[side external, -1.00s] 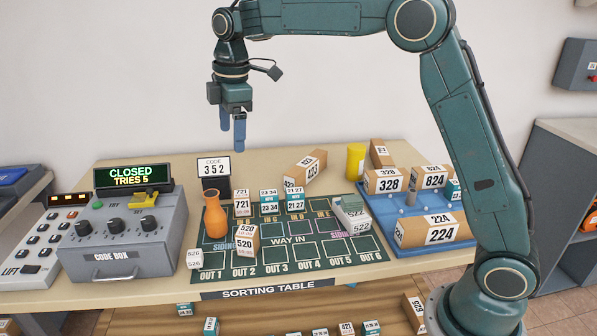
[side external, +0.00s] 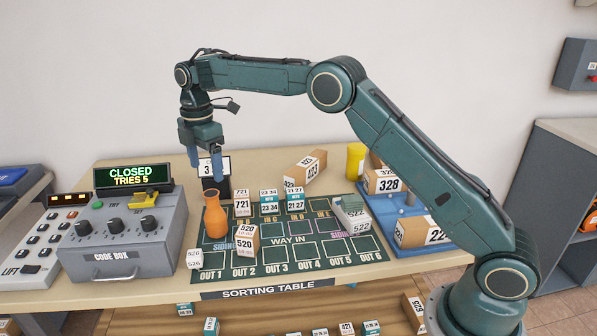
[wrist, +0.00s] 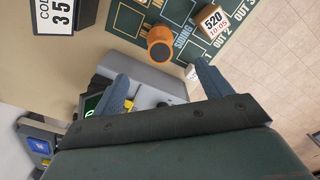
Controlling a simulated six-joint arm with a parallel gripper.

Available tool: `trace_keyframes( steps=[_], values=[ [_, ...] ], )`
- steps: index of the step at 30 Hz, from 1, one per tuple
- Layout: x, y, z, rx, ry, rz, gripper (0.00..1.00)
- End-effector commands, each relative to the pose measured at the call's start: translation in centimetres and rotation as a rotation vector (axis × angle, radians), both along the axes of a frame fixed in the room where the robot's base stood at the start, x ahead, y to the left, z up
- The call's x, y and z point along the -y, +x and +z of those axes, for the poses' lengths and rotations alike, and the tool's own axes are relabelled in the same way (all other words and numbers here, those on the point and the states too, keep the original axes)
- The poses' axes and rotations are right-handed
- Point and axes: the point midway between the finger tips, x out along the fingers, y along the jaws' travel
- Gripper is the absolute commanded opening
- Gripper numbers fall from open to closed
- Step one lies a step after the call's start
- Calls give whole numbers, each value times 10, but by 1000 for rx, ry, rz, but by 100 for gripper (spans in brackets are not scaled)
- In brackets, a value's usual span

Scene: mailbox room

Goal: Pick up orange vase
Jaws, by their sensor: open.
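The orange vase (side external: 215,216) stands upright on the left part of the green sorting mat (side external: 324,250). In the wrist view the vase (wrist: 161,42) is seen from above, with its dark round mouth, beyond the fingertips and roughly between them. My gripper (side external: 206,170) is open and empty, with blue fingers pointing down. It is above the vase, apart from it, and overlaps the code sign in the side view. In the wrist view my gripper (wrist: 162,72) shows both fingers spread wide.
The code sign (side external: 224,178) stands behind the vase. A 520 parcel (side external: 247,242) is close to its right. The grey code box (side external: 122,235) stands to the left. A small 526 parcel (side external: 194,259) lies in front. Several parcels are further right.

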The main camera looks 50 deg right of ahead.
Motion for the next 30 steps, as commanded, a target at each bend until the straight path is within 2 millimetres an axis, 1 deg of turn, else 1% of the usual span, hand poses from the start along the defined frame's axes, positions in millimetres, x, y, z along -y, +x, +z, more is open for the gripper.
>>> trace_keyframes(
  steps=[5, 15, 18, 22, 30],
  values=[
    [0, -1, -17, -3, -1, -1, 77],
    [0, 0, -66, -2, 0, -2, 77],
    [0, 0, -76, -1, 0, -2, 77],
    [0, 0, -82, 0, 0, -2, 77],
    [0, 0, -85, 0, 0, -2, 77]
  ],
)
